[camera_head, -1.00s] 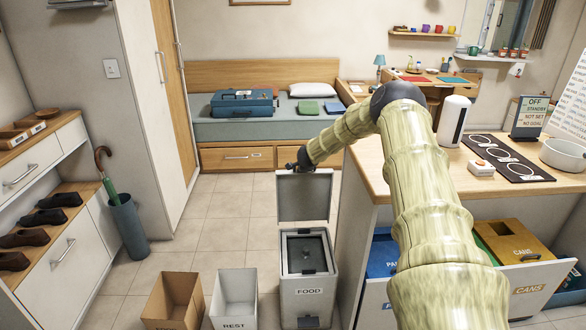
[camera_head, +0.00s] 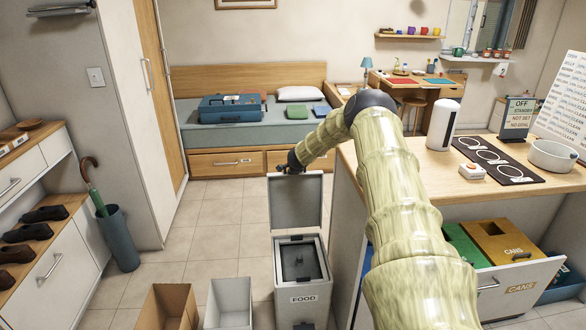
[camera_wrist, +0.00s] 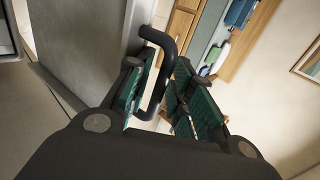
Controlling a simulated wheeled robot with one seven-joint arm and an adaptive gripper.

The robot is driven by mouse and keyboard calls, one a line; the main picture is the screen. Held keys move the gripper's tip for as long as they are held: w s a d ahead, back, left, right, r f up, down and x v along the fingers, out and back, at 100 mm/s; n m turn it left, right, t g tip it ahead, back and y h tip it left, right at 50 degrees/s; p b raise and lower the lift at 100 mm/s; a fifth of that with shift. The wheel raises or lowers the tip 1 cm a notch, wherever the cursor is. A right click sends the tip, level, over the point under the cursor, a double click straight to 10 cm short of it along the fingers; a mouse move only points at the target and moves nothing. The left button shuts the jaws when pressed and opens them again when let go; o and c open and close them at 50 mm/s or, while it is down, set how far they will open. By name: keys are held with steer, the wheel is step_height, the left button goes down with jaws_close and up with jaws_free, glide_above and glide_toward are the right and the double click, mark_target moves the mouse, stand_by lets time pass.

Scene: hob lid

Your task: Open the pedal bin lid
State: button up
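The grey pedal bin (camera_head: 286,312) labelled FOOD stands on the floor at the left end of the wooden-topped counter. Its lid (camera_head: 296,205) stands upright at the back, and a dark inner cover (camera_head: 298,259) shows in the opening. My gripper (camera_head: 292,168) is at the lid's top edge. In the wrist view, the black lid handle (camera_wrist: 158,85) runs between the fingers of my gripper (camera_wrist: 163,75), which are close together around it. A small light gap shows beside the handle. The grey lid panel (camera_wrist: 85,45) fills the upper left there.
The counter (camera_head: 420,170) is close on the bin's right, with an open drawer of sorting bins (camera_head: 515,280) below. A brown box (camera_head: 168,306) and a white bin (camera_head: 229,303) stand left of the pedal bin. Tiled floor (camera_head: 215,215) is clear behind.

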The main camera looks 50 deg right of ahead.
steer(key=shift+s, duration=0.25)
steer(key=shift+s+a+r, duration=0.25)
steer(key=shift+r, duration=0.05)
steer(key=v, duration=1.1)
stand_by(0.5)
steer(key=shift+a, duration=0.1)
stand_by(0.4)
